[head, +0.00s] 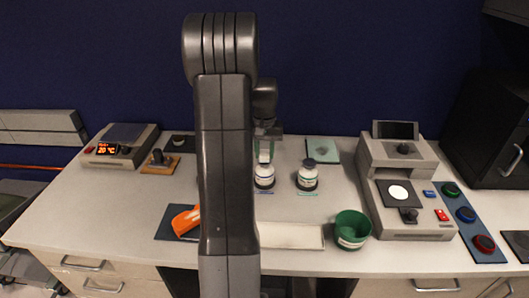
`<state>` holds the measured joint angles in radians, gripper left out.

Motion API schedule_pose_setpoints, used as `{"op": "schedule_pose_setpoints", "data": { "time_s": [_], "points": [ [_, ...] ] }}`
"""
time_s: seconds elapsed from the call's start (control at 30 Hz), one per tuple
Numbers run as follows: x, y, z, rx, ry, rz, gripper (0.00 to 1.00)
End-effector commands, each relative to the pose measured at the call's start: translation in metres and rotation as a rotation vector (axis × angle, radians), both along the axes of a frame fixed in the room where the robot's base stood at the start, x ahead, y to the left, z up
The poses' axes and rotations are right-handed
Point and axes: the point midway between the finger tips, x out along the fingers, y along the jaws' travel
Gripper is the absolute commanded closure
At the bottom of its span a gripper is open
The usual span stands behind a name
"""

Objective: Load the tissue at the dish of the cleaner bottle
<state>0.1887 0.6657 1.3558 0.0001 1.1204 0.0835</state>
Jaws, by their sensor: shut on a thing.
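My gripper (265,148) shows just right of my arm, over the left of two white bottles. It is shut on a small pale thing (264,157), which looks like the tissue. This thing is at the top of the left bottle (264,178); I cannot tell whether they touch. The right bottle (307,177) has a dark cap and stands upright beside it, apart from my gripper. The labels are too small to read, so I cannot tell which is the cleaner bottle. My arm hides part of the bench left of the bottles.
A green cup (351,230) and a pale shallow tray (290,236) are at the front. An orange object (186,221) lies left of my arm. A pale green mat (323,149) lies behind the right bottle.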

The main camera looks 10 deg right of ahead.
Motion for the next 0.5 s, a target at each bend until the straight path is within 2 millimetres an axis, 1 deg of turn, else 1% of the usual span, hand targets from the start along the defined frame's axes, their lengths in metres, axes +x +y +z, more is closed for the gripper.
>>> {"op": "schedule_pose_setpoints", "data": {
  "time_s": [0.03,0.5],
  "points": [
    [0.000,0.000,0.008,0.000,-0.001,0.000,0.87],
    [0.000,0.000,0.046,0.000,-0.001,0.000,0.87]
  ]
}}
